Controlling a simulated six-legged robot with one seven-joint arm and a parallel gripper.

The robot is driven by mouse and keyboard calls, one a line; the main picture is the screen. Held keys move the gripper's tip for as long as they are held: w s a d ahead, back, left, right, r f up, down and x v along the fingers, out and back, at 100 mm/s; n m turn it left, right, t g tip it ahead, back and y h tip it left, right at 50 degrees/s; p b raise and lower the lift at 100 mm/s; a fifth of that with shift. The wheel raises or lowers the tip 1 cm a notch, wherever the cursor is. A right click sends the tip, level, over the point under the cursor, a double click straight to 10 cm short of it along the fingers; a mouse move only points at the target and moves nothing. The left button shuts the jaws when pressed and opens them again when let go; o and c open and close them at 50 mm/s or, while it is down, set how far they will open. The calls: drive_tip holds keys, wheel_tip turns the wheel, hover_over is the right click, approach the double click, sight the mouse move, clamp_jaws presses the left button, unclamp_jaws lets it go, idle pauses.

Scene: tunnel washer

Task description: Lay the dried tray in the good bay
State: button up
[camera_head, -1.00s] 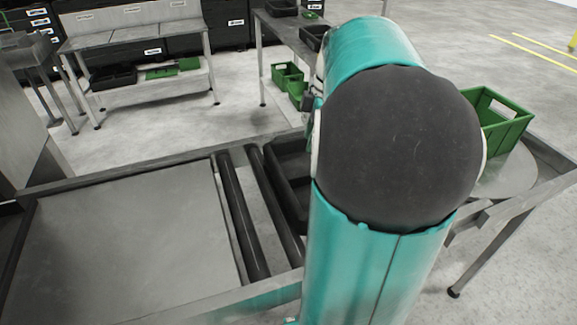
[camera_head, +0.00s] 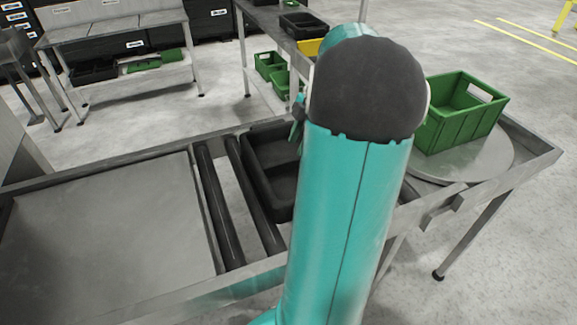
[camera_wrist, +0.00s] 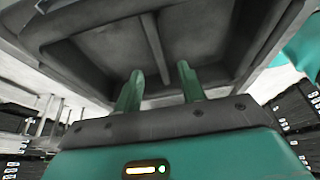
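A black tray (camera_head: 272,180) with a divider sits on the washer's frame, right of the dark rollers; my arm hides its right side. In the wrist view the dark tray (camera_wrist: 110,45) fills the top, its hollow side and divider facing the camera. My gripper (camera_wrist: 160,85) has its two green fingers apart in front of the tray, with nothing seen between them; whether they touch it I cannot tell. In the head view my gripper (camera_head: 298,122) is mostly hidden behind my arm, by the tray's far right corner. No bay label is readable, so I cannot single out the good bay.
A green crate (camera_head: 462,115) stands on a round plate (camera_head: 470,160) at the right. A bench (camera_head: 115,30) with several labelled sections stands at the back left. A side bench (camera_head: 275,22) holds dark trays, with green crates (camera_head: 272,68) below. The left metal deck (camera_head: 105,230) is bare.

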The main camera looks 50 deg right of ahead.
sight(289, 160)
drive_tip(key=x, duration=0.7)
drive_tip(key=shift+w, duration=0.1)
clamp_jaws()
